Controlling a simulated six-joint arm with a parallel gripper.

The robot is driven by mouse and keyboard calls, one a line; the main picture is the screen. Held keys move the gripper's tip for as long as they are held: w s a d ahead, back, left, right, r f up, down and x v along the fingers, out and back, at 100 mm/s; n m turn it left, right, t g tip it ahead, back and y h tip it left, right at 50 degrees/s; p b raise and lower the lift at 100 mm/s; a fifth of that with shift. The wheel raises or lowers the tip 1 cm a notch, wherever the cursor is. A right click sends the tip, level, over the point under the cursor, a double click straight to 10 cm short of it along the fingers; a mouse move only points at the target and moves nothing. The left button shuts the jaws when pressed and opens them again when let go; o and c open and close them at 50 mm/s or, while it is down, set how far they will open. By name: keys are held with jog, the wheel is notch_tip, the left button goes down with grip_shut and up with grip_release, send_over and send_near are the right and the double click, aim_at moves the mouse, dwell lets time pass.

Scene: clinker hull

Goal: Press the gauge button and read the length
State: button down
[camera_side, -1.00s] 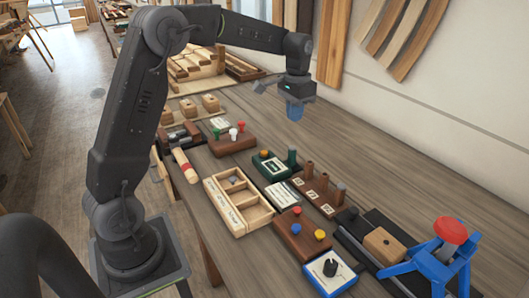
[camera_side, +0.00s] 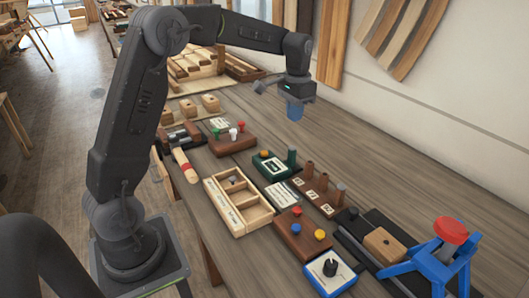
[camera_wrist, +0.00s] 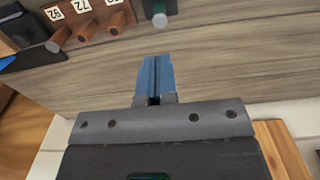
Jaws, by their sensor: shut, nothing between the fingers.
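The gauge appears to be the dark green box (camera_side: 272,166) in the side view, with a light display panel and an orange-yellow button (camera_side: 264,154) on top. A green post (camera_side: 291,158) stands at its right end. A grey-topped green post also shows at the top of the wrist view (camera_wrist: 159,14). The display's reading is too small to make out. My gripper (camera_side: 295,112) hangs above the bench, up and to the right of the gauge in the side view. Its blue fingers (camera_wrist: 153,65) are shut and empty, pointing at bare bench in the wrist view.
Brown pegs with number cards (camera_side: 310,183) stand beside the gauge. Bare bench lies along the wall.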

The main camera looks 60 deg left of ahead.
dwell(0.3)
jog(key=n+t+h, duration=0.4)
jog(key=n+t, duration=0.4)
jog(key=n, duration=1.4)
send_over(264, 153)
jog(key=f, duration=0.1)
jog(key=shift+s, duration=0.1)
jog(key=shift+f, duration=4.4)
jog(key=shift+f, duration=0.4)
